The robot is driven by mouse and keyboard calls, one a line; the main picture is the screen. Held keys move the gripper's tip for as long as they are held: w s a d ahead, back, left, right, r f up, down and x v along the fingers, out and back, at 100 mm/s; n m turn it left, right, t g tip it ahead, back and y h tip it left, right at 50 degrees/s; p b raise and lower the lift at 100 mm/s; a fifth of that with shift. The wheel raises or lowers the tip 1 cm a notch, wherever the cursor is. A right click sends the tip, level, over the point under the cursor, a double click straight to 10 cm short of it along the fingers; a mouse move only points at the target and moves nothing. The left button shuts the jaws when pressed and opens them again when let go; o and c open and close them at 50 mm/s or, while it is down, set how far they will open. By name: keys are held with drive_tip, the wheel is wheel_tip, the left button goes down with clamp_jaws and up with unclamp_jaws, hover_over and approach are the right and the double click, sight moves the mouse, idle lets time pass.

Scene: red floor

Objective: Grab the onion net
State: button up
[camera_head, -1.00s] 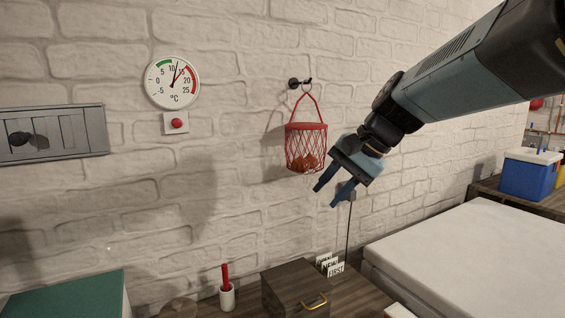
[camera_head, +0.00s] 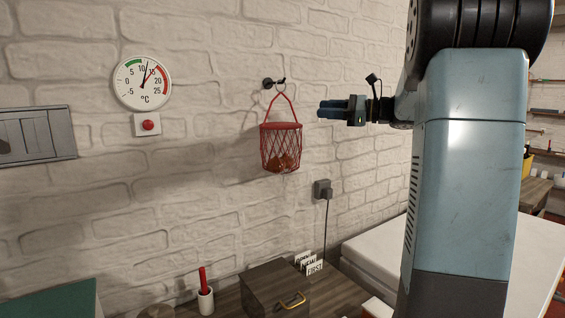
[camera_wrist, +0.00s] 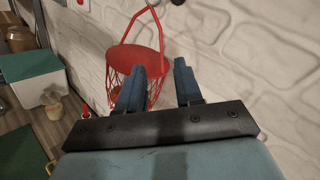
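The onion net (camera_head: 281,148) is a red mesh basket with brownish onions at its bottom. It hangs upright by a red strap and ring from a dark wall hook (camera_head: 268,83). My gripper (camera_head: 322,109) is level, to the right of the strap and a little above the net's rim, apart from it in the head view. In the wrist view the net's red rim (camera_wrist: 136,58) lies beyond my fingers (camera_wrist: 160,84), which stand apart with nothing between them. The left finger hides part of the mesh.
A dial thermometer (camera_head: 142,83) and a red button (camera_head: 148,125) are on the white brick wall to the left. A socket with a plug (camera_head: 322,189) is below right. A dark wooden box (camera_head: 272,289) and a cup (camera_head: 205,300) stand below. The wall around the net is clear.

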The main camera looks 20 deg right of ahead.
drive_tip(key=x, duration=0.8)
drive_tip(key=shift+a, duration=0.1)
drive_tip(key=x, duration=0.5)
drive_tip(key=shift+s+a+r, duration=0.1)
drive_tip(key=shift+a+r, duration=0.05)
drive_tip(key=shift+a, duration=0.2)
clamp_jaws()
idle(0.9)
